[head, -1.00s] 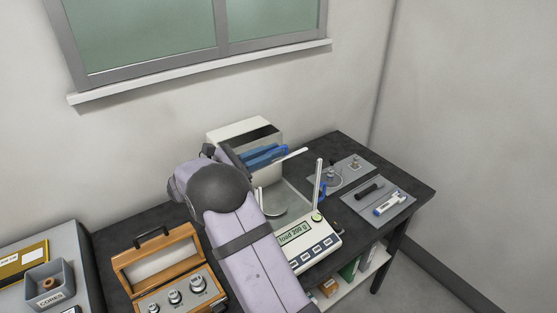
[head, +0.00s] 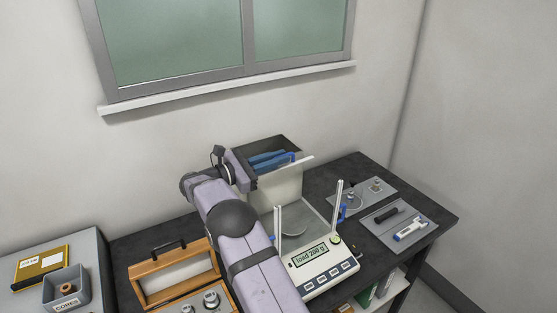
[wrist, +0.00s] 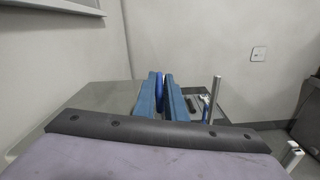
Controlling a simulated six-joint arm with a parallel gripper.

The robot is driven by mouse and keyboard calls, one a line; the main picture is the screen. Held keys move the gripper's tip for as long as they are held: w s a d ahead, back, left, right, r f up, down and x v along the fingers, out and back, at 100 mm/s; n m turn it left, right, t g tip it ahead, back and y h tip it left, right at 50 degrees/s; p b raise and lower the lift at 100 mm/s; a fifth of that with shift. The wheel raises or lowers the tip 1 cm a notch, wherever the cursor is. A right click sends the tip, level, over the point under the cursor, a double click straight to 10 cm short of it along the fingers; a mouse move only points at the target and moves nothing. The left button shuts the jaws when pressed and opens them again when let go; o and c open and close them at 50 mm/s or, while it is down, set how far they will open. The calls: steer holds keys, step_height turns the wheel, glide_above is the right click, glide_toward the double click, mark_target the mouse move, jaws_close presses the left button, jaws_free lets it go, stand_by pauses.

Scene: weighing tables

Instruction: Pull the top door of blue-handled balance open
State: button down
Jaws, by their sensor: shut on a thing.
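The balance (head: 322,272) stands on the dark bench, its display reading "load 200 g". Its top door (head: 297,164), with a pale front edge, sits back over the rear housing, so the weighing chamber is uncovered from above around the pan (head: 294,228). My gripper (head: 283,157) reaches across from the left with blue fingers over the rear housing. It is shut on the door's blue handle (wrist: 159,86), which shows between the two fingers in the wrist view. In the head view the fingers hide most of the handle.
A wooden weight case (head: 170,272) stands open at the left of the bench. Grey mats with a small weight, a black tool and a white-blue device (head: 409,230) lie at the right. A blue side handle (head: 343,212) is on the balance's right. The wall is close behind.

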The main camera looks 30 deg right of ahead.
steer(key=c, duration=1.8)
jaws_free()
steer(key=shift+r, duration=0.1)
steer(key=shift+c, duration=0.2)
steer(key=shift+a, duration=0.15)
steer(key=shift+a, duration=0.2)
steer(key=a+b, duration=0.3)
steer(key=a, duration=0.2)
steer(key=shift+a, duration=0.85)
